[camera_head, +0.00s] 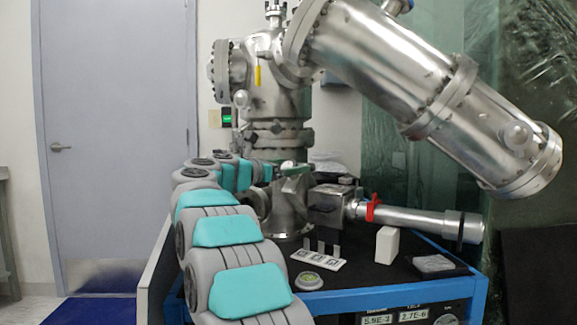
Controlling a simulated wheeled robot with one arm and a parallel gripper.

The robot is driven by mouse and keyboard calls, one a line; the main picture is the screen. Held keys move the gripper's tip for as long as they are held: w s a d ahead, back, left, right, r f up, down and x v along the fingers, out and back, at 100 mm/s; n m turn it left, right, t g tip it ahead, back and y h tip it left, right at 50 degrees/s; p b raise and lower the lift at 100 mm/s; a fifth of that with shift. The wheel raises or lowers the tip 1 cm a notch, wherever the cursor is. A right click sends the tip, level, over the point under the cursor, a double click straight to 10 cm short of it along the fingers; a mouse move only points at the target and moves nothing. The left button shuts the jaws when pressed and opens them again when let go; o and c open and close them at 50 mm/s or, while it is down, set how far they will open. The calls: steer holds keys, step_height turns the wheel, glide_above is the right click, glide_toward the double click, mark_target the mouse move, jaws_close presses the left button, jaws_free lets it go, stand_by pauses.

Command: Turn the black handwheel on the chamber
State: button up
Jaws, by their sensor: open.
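The steel vacuum chamber (275,105) stands on the dark top of a blue-framed cart. My grey and teal arm rises from the bottom and bends toward the chamber's lower part. My gripper (266,172) is at the arm's far end, close to the lower chamber body (290,205). It is small, partly hidden by my own arm links, and its fingers are hard to make out. I cannot clearly pick out the black handwheel; it may be hidden behind my arm and gripper. I cannot tell whether the gripper touches it.
A large slanted steel cylinder (385,65) overhangs the right. A horizontal tube (410,217) with a red clamp (371,207) sticks out right. A grey door (115,130) is left.

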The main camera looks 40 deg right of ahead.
steer(key=c, duration=1.4)
